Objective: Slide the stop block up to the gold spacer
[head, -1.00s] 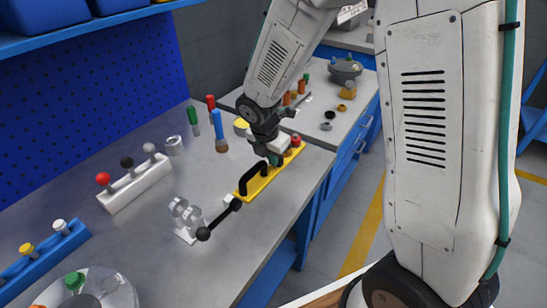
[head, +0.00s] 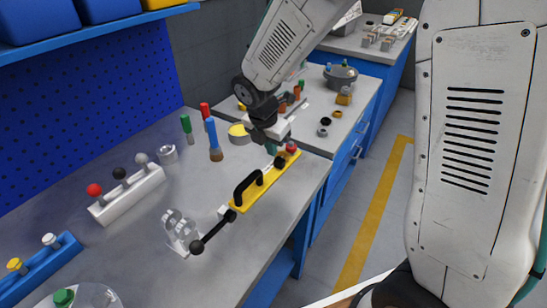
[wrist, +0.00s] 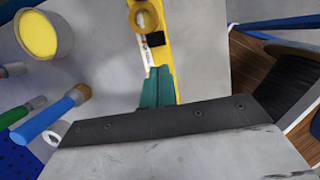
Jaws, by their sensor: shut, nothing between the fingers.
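A long yellow bar (head: 262,193) with an arched black handle (head: 245,183) lies on the grey bench. A small black block (head: 278,163), perhaps the stop block, is near its far end, with a red piece (head: 291,147) beyond. In the wrist view, a gold ring (wrist: 143,17), perhaps the gold spacer, shows by the bar next to a black block (wrist: 155,40); I cannot surely match these to the head view. My gripper (head: 271,149) is at the bar's far end. Its teal fingers (wrist: 157,88) are shut and empty over the bar; contact is unclear.
A black ball lever (head: 197,247) and clear discs (head: 178,227) are at the bar's near end. Left stand brushes (head: 215,142), a yellow-topped cup (head: 239,133) and a white rack (head: 127,192). A second bench (head: 320,145) is beyond.

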